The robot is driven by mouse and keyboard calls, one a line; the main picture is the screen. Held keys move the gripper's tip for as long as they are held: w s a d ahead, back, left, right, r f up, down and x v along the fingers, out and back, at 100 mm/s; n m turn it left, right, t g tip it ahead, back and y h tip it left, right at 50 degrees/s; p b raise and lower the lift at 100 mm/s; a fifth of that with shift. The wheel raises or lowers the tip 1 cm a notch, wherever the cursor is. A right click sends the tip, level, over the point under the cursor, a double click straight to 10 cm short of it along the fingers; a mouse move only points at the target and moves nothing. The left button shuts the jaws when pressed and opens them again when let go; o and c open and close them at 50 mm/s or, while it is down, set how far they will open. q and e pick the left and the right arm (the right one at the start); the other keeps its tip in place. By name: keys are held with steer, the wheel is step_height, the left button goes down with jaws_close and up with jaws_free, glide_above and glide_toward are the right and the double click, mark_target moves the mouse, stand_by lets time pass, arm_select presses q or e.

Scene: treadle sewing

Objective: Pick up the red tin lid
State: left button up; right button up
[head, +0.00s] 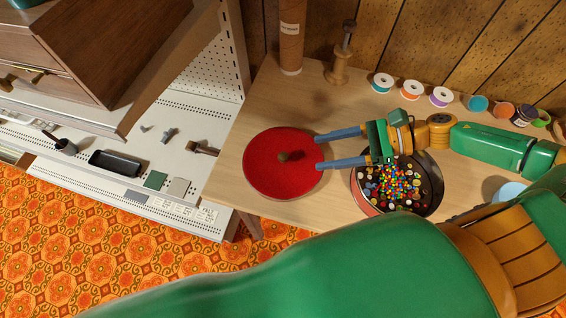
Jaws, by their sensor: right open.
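The red tin lid (262,172) is a round red disc with a small brown knob (284,156) near its middle. It lies on the light wooden table, left of the round tin (362,196). The tin is open and full of many coloured beads and buttons. My right gripper (318,151) reaches in from the right, with two blue-grey fingers spread apart and pointing left. The fingertips are at the lid's right edge, with the knob a short way beyond them. I cannot tell whether they touch the lid. Nothing is between the fingers. My left gripper is not in view.
Several thread spools (412,88) and small pots (477,103) line the table's back edge. A cardboard tube (291,40) and a wooden spool stand (338,70) stand behind the lid. A white pegboard unit (190,125) adjoins on the left. Bare tabletop (335,110) lies behind the gripper.

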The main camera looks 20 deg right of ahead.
mark_target(285, 156)
steer(key=p+x, duration=0.1)
steer(key=x, duration=0.6)
steer(key=p+x, duration=0.1)
steer(key=x, duration=0.2)
steer(key=shift+w+a+p, duration=0.1)
steer(key=shift+w+p, duration=0.2)
steer(key=shift+w, duration=0.2)
jaws_close()
